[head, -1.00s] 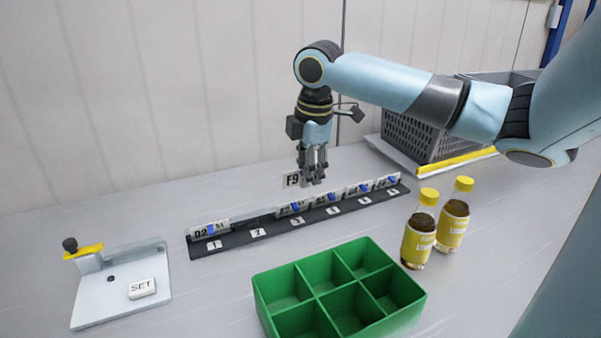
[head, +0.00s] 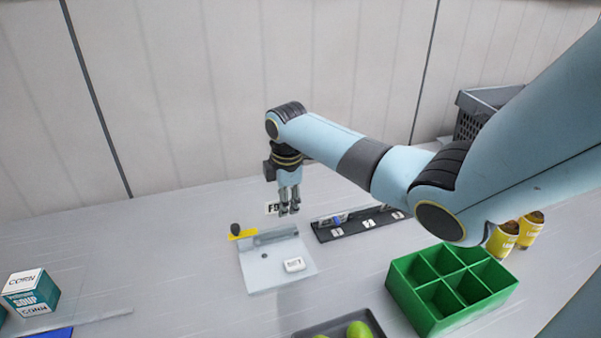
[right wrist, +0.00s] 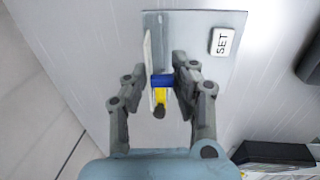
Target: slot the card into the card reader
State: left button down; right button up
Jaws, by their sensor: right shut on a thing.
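The card reader looks to be the pale plate (head: 268,272) with a low back wall, a yellow piece with a dark knob (head: 236,230) at its left end and a white SET block (head: 294,265). My right gripper (head: 289,208) points down above the reader's back wall. It is shut on a white card (head: 273,208) with dark lettering, which hangs upright above the reader. In the right wrist view a blue tab (right wrist: 162,80) shows between the fingers, with the reader's plate (right wrist: 190,30) below. The card's lower edge against the reader is unclear. My left gripper is out of view.
A black numbered rack (head: 355,227) stands right of the reader. A green divided box (head: 425,305), yellow-capped bottles' bodies (head: 503,238) and a grey crate (head: 465,122) are further right.

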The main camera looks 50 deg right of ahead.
jog(key=f+b, duration=0.1)
jog(key=a+f+b, duration=0.1)
jog(key=f+b, duration=0.2)
jog(key=shift+w+a+f, duration=0.15)
jog(key=shift+w+a, duration=0.15)
jog(key=shift+w, duration=0.05)
jog(key=shift+f+b, duration=1.05)
jog(key=shift+b, duration=0.4)
jog(key=shift+p, duration=0.3)
jog(key=shift+f+b, duration=0.75)
jog(key=shift+f, duration=0.45)
